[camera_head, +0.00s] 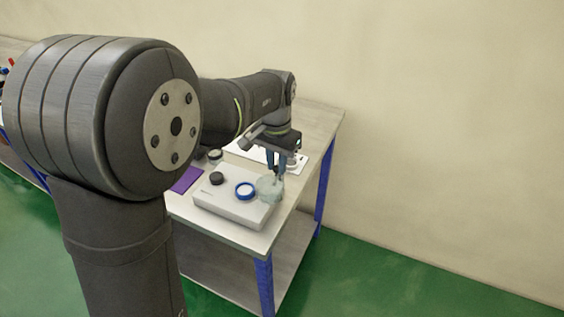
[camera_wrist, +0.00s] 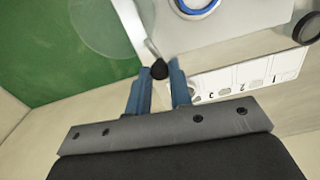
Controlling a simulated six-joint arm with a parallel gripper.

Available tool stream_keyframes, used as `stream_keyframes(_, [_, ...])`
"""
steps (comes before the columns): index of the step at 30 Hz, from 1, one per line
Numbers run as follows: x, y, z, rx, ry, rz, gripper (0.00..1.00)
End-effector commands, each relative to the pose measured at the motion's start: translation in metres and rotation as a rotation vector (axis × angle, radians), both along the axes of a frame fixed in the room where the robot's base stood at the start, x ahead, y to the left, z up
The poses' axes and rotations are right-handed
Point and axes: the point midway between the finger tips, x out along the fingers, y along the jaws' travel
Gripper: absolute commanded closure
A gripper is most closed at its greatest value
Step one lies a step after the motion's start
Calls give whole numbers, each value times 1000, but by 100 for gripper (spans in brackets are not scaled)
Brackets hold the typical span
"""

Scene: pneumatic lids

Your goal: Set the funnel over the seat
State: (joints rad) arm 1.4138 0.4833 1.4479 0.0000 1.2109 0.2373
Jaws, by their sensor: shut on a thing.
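My gripper (camera_head: 276,164) is above the right end of the white box. In the wrist view its blue fingers (camera_wrist: 158,84) are closed about a small dark tip. A clear, round, see-through piece, apparently the funnel (camera_head: 269,188), hangs below the fingers at the box's right corner. In the wrist view the funnel (camera_wrist: 100,25) shows as a faint disc in front of green floor and the box edge. A blue ring with a white centre, perhaps the seat (camera_head: 245,190), lies on the box left of the funnel; part of it shows in the wrist view (camera_wrist: 197,8).
The white box (camera_head: 228,208) stands on the table. A black round piece (camera_head: 216,178) sits on its left part. A purple mat (camera_head: 187,179) and another dark round piece (camera_head: 214,156) lie beyond. A white numbered card (camera_wrist: 240,80) lies beside the box.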

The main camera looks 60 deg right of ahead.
Motion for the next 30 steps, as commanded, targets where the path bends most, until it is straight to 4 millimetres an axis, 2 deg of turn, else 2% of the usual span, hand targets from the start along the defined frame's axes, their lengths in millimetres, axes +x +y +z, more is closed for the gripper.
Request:
stream_keyframes(18, [28,-1,1,-1,-1,-536,100])
stream_keyframes(30, [35,-5,1,-2,-1,-700,100])
